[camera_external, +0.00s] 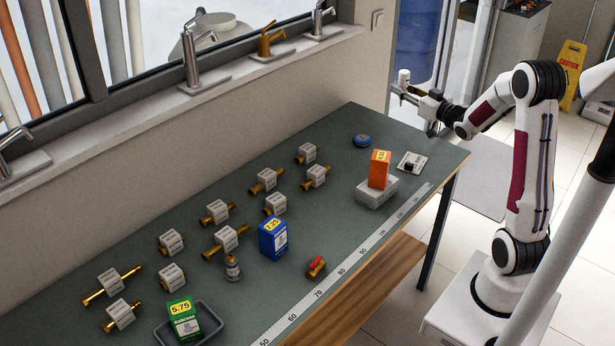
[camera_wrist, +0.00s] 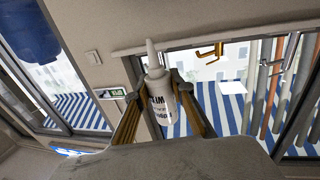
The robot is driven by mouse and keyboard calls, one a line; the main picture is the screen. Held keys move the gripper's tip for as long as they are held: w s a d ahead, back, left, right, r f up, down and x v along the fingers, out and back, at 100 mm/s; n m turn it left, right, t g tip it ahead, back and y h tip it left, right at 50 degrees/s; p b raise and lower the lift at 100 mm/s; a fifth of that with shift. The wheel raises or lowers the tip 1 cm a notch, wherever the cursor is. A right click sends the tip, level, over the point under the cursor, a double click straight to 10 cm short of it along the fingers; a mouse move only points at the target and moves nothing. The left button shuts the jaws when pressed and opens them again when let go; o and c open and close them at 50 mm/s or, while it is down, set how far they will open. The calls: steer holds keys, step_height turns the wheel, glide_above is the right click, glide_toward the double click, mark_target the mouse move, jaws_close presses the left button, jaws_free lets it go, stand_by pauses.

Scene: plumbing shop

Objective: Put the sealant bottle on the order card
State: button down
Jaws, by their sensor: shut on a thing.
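The sealant bottle (camera_wrist: 160,103) is white with dark print and a pointed nozzle. My gripper (camera_wrist: 157,94) is shut on it, with a finger on each side, in the wrist view. In the external view my gripper (camera_external: 412,93) holds the bottle (camera_external: 404,77) well above the far right end of the bench. A white card (camera_external: 413,160), which looks like the order card, lies flat on the bench below it, with a small dark patch or item on it. The card is not visible in the wrist view.
An orange box (camera_external: 380,169) stands on a grey-white block (camera_external: 377,191) close beside the card. A blue round tin (camera_external: 362,141) lies behind. Several tagged brass fittings, a blue box (camera_external: 273,238) and a green box (camera_external: 184,318) occupy the nearer bench (camera_external: 330,150). A measuring strip (camera_external: 345,255) runs along its edge.

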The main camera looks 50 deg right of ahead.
steer(key=s+d+f, duration=0.4)
steer(key=s+d, duration=0.4)
glide_above(419, 165)
step_height(419, 165, down, 10)
steer(key=shift+s+a+f, duration=0.1)
steer(key=shift+f, duration=0.3)
steer(key=shift+f, duration=0.1)
stand_by(0.3)
steer(key=shift+f, duration=2.8)
steer(key=shift+f, duration=0.1)
steer(key=shift+f, duration=2)
steer(key=shift+f, duration=0.15)
steer(key=c, duration=1.7)
jaws_free()
